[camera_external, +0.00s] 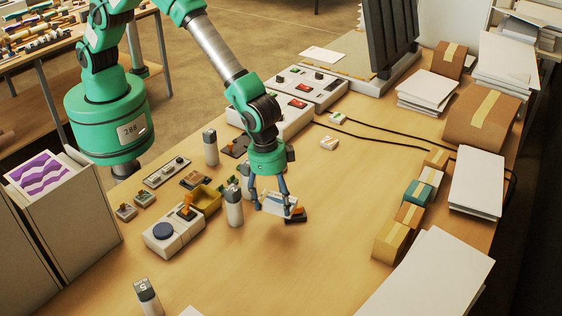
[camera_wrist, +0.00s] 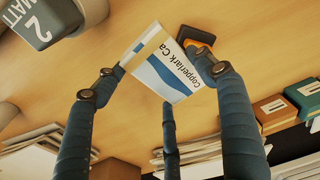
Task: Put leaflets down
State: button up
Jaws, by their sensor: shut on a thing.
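The leaflets (camera_external: 279,203) are a small white piece or stack with blue and yellow stripes. In the wrist view the leaflets (camera_wrist: 165,70) carry the print "Copperlark Ca", partly cut off by a finger. My gripper (camera_external: 272,207) is shut on the leaflets above the wooden table; the fingers of my gripper (camera_wrist: 160,75) sit at both sides of them in the wrist view. I cannot tell the gap between the leaflets and the table.
A grey and white canister (camera_external: 233,208) stands close left of my gripper, near a yellow tray (camera_external: 207,202) and a blue-knobbed box (camera_external: 163,235). Small cartons (camera_external: 391,242) and paper stacks (camera_external: 476,180) line the right side. The table (camera_external: 335,190) between is mostly clear.

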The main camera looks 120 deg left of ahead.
jog(key=s+a+f+m, duration=0.1)
jog(key=s+a, duration=0.3)
jog(key=a, duration=0.4)
jog(key=s+a+m, duration=0.1)
jog(key=s+a, duration=0.4)
jog(key=a, duration=0.4)
jog(key=s+a+f, duration=0.1)
jog(key=s+a, duration=0.3)
jog(key=a, duration=0.4)
jog(key=shift+s+a+f+m, duration=0.15)
jog(key=shift+a+f+m, duration=0.2)
jog(key=shift+a+m, duration=0.05)
jog(key=w+a, duration=0.1)
jog(key=w, duration=0.4)
jog(key=w+a+f, duration=0.1)
jog(key=w, duration=0.4)
jog(key=w+a, duration=0.2)
jog(key=w, duration=0.3)
jog(key=shift+w+f+p, duration=0.25)
jog(key=shift+p, duration=0.15)
jog(key=shift+f, duration=0.1)
jog(key=shift+f, duration=1.65)
jog(key=shift+f, duration=0.15)
